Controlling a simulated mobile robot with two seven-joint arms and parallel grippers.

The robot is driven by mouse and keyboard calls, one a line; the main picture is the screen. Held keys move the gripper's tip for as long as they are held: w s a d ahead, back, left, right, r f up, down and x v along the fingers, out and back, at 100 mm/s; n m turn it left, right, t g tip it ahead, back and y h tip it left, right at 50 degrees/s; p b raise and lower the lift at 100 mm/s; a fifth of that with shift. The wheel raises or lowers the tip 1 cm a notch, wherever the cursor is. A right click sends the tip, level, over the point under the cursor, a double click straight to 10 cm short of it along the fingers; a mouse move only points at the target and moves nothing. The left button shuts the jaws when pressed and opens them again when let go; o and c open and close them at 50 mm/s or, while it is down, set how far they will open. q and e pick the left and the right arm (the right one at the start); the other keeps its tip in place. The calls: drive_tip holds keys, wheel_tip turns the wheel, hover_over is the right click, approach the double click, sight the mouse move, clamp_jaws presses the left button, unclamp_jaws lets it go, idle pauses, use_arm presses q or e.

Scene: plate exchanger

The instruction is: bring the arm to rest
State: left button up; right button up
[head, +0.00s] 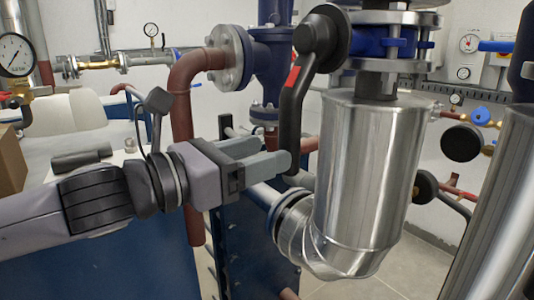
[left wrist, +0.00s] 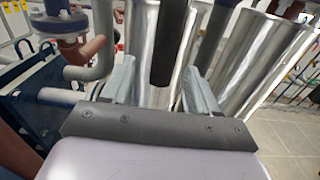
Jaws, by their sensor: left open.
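My left gripper (head: 275,152) reaches in from the left in the head view. Its two grey fingers point right, with their tips at the lower part of a black valve lever (head: 291,115). In the left wrist view the fingers (left wrist: 158,70) stand apart, and the lever (left wrist: 166,40) shows between them. I cannot tell whether a finger touches it. The lever hangs down from its hub (head: 318,38) and has a red mark near the top. My right gripper is not in view.
A silver clad pipe (head: 362,165) stands just right of the lever. A red-brown pipe (head: 182,110) and blue flanged valve (head: 272,60) stand behind my gripper. A pressure gauge (head: 15,55) is at far left. A blue plate frame (head: 235,250) is below. Floor shows at lower right.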

use_arm(q)
drive_tip(key=s+a+f+n+y, duration=0.2)
drive_tip(key=f+n+y, duration=0.1)
drive_tip(key=f+n, duration=0.6)
drive_tip(key=s+a+f+n+y, duration=0.1)
drive_tip(key=a+f+n+y, duration=0.15)
drive_tip(key=f+n, duration=0.6)
drive_tip(key=s+a+f+n+y, duration=0.25)
drive_tip(key=f+n, duration=0.45)
drive_tip(key=n, duration=0.4)
drive_tip(key=s+a+f+n+g+y, duration=0.65)
drive_tip(key=s+a+f+n, duration=0.85)
drive_tip(key=s+f+n, duration=0.25)
drive_tip(key=w+d+f+m+t+h, duration=0.1)
drive_tip(key=w+d+f+t+h, duration=0.1)
drive_tip(key=w+f+t, duration=0.3)
drive_tip(key=shift+w+d+f+t, duration=0.25)
drive_tip(key=shift+d+f+t, duration=0.45)
drive_tip(key=shift+f, duration=1.1)
drive_tip(key=shift+a, duration=0.1)
